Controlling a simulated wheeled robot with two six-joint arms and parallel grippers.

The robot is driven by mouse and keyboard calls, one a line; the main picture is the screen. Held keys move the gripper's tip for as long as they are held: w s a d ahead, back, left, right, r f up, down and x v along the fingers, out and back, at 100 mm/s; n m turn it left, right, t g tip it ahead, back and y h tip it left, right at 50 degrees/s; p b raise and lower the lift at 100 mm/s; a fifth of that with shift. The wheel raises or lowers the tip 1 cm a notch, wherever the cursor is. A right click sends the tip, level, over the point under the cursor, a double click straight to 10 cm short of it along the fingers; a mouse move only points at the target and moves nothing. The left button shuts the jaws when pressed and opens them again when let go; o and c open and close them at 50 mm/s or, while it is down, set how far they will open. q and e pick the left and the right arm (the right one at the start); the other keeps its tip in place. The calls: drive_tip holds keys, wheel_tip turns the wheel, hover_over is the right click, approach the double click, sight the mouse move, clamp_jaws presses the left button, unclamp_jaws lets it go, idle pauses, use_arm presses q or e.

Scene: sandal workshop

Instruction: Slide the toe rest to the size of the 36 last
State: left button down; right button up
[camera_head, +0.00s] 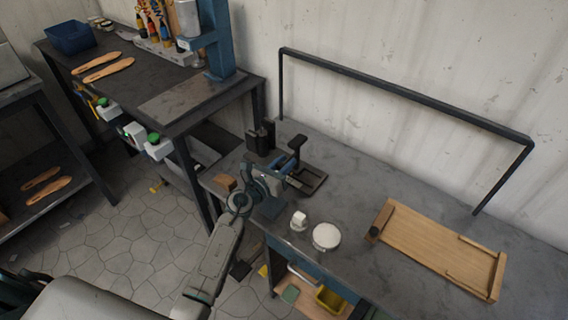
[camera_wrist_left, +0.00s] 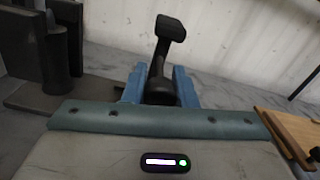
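A black upright with a flat pad-like head (camera_head: 297,145), which may be the toe rest, stands on a dark flat base (camera_head: 308,180) on the bench. In the left wrist view the black upright (camera_wrist_left: 162,62) rises between the two blue fingers of my left gripper (camera_wrist_left: 158,88). The fingers are apart, and I cannot tell whether they touch it. In the head view my left gripper (camera_head: 277,182) is at the near left side of this stand. No last marked 36 can be made out. My right gripper is not in view.
A small white piece (camera_head: 299,220) and a white round item (camera_head: 326,237) lie nearer the front edge. A wooden board with rails (camera_head: 440,246) lies at right. A black bar frame (camera_head: 400,88) rises behind.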

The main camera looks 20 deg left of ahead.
use_arm(q)
drive_tip(key=shift+w+a, duration=0.35)
drive_tip(key=shift+a, duration=0.55)
drive_tip(key=c, duration=1.2)
unclamp_jaws()
drive_tip(key=b+v, duration=0.1)
drive_tip(key=v, duration=0.9)
drive_tip(key=shift+s+a+r, duration=0.1)
drive_tip(key=shift+s+a, duration=0.05)
drive_tip(key=shift+s, duration=0.25)
